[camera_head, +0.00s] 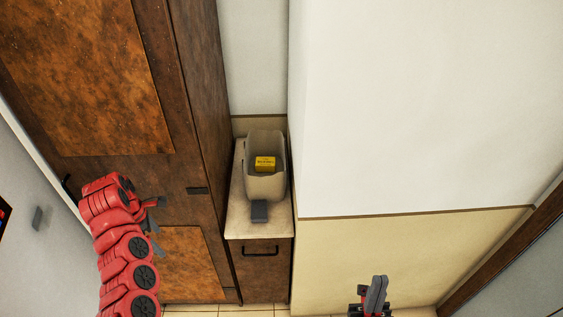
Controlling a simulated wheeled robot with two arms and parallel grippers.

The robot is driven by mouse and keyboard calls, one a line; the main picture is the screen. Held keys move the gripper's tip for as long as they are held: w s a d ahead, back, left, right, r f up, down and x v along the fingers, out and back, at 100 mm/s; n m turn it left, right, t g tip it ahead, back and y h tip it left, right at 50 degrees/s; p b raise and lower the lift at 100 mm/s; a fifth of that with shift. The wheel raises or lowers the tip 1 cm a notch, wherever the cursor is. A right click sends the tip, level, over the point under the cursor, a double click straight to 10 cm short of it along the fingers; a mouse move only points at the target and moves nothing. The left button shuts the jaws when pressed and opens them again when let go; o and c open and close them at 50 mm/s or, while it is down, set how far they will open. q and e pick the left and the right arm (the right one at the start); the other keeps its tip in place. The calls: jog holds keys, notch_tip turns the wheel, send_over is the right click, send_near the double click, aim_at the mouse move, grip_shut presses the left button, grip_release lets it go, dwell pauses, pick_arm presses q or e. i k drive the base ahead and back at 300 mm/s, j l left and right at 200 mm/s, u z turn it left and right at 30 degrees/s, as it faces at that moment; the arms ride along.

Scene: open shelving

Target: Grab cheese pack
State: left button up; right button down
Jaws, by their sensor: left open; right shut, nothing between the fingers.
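A small yellow pack with dark print (265,163), which looks like the cheese pack, sits inside a beige open bin (266,188) on a narrow counter. My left gripper (160,221) is open and empty in front of the tall brown cabinet, to the left of and lower in the picture than the bin. My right gripper (377,292) is shut and empty at the bottom of the picture, right of the counter and well apart from the bin. The pack's lower sides are hidden by the bin wall.
A small dark grey block (259,212) sits at the counter's front edge (246,229), before the bin. The tall brown cabinet (207,110) closes the left side, and a white wall (400,100) the right. A drawer with a dark handle (260,252) is below the counter.

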aim_at(263, 164)
jog(key=i+l+z, duration=0.25)
jog(key=z, duration=0.2)
jog(key=i+j+z, duration=0.2)
jog(key=j, duration=0.2)
jog(key=i+j+z, duration=0.25)
jog(key=i+j, duration=0.45)
jog(key=j, duration=0.1)
